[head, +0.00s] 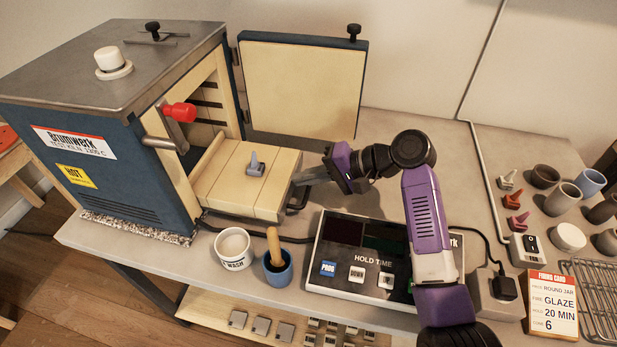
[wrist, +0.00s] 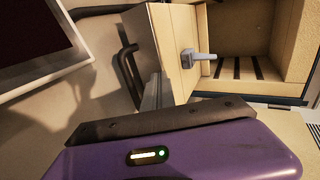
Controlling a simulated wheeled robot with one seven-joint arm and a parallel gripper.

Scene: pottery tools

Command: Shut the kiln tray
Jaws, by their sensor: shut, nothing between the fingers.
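The kiln tray (head: 229,188) is a cream slab drawn out of the blue kiln (head: 143,185), with a small grey cone piece (head: 256,165) on top. Its dark handle (head: 303,193) is on its right front face. In the wrist view the tray (wrist: 170,30), the cone piece (wrist: 197,58) and the handle (wrist: 127,75) also show. My gripper (head: 300,180) is shut and empty, with its fingertips close to the tray's front face beside the handle. In the wrist view its fingers (wrist: 153,92) point at that face; I cannot tell whether they touch.
The kiln door (head: 303,90) stands wide open behind the tray. A red-knobbed lever (head: 178,113) sticks out by the opening. A white cup (head: 234,247), a blue pot with a brush (head: 277,270) and the controller (head: 352,262) stand in front. Small pots crowd the right.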

